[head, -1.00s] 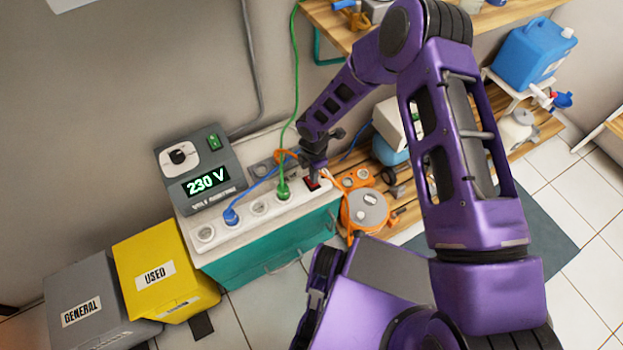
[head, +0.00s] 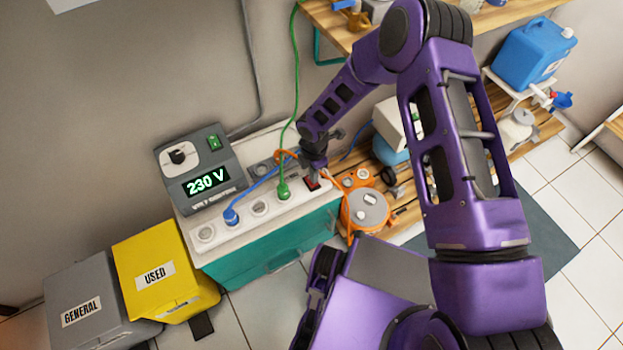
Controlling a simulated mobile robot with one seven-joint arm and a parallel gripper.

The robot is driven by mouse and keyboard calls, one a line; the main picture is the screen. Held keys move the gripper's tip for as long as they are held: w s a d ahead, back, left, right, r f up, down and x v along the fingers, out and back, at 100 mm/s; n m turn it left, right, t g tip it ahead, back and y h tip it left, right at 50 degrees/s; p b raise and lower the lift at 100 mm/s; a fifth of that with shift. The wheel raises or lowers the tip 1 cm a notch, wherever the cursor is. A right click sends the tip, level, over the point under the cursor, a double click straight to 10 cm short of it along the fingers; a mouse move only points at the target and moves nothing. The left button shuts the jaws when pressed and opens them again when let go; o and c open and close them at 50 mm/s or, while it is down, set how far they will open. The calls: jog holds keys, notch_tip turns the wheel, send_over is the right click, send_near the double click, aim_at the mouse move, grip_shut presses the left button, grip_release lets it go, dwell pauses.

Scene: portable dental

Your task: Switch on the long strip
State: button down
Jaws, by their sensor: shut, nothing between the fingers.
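The long white power strip (head: 238,229) lies along the front edge of the teal cabinet's top. A blue plug (head: 231,216) and a green plug (head: 283,191) sit in its sockets, with free sockets beside them. Its dark red rocker switch (head: 311,184) is at the right end and looks unlit. My gripper (head: 315,174) is shut and empty, pointing down just above the switch. I cannot tell whether the tips touch it. The gripper hides part of the switch's far side.
A grey voltage unit (head: 200,170) reading 230 V stands behind the strip on the left. An orange cable reel (head: 366,208) is close on the right. A green cable (head: 293,85) hangs near my wrist. Yellow (head: 150,250) and grey (head: 75,275) bins stand at lower left.

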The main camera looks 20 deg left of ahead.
jog(key=shift+f, duration=1)
dwell(0.7)
jog(key=shift+r, duration=0.15)
jog(key=shift+r+p, duration=1.95)
jog(key=shift+r, duration=1.45)
